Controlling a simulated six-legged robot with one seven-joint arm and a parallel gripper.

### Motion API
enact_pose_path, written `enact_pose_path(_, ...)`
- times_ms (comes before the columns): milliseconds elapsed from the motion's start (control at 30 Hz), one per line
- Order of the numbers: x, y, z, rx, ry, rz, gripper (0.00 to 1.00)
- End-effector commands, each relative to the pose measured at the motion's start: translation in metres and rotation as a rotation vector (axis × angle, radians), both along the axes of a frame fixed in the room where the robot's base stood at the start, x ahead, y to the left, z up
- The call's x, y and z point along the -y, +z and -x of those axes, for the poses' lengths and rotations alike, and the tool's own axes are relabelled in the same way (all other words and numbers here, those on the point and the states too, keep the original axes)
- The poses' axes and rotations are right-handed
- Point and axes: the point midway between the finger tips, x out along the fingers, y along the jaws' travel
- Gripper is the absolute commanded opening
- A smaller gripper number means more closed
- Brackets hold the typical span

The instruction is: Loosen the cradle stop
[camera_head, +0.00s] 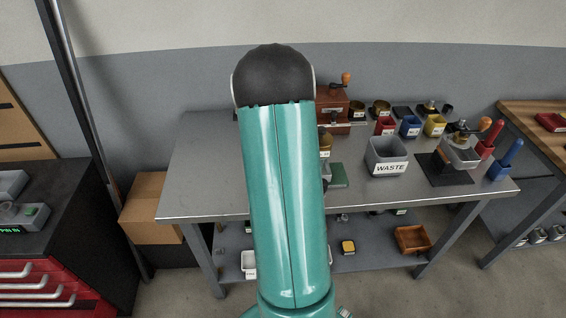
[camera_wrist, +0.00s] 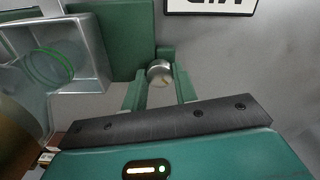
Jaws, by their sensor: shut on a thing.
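In the wrist view, a small round silver knob (camera_wrist: 160,74), which looks like the cradle stop, sits at the edge of a green block (camera_wrist: 116,38). My gripper (camera_wrist: 161,80) has its two green fingers on either side of the knob and is shut on it. The knob's far side and any marking on it are hard to make out. In the head view, my teal arm covers the middle of the bench and hides my gripper and the knob. Part of a green base (camera_head: 338,176) shows just right of the arm.
A clear container (camera_wrist: 88,55) stands close left of the gripper. On the bench (camera_head: 210,175) are a grey WASTE bin (camera_head: 387,157), a hand grinder (camera_head: 461,151), coloured cups and a red-brown machine (camera_head: 332,104). The bench's left part is clear.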

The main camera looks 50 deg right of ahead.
Motion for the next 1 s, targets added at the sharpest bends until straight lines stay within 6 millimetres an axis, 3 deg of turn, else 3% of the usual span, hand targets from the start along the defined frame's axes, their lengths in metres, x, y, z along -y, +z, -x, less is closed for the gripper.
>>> enact_pose_path(300, 0.0005, 0.0008, -0.0002, 0.001, 0.133, 0.002, 0.06)
enact_pose_path(833, 0.0004, 0.0007, -0.0005, 0.002, 0.159, 0.001, 0.06)
enact_pose_path(867, 0.0003, 0.0007, -0.0004, 0.002, 0.159, 0.001, 0.32)
enact_pose_path(933, 0.0002, 0.0007, -0.0005, 0.002, 0.159, 0.001, 0.46)
enact_pose_path(1000, 0.0002, 0.0005, -0.0004, 0.001, 0.159, 0.001, 0.50)
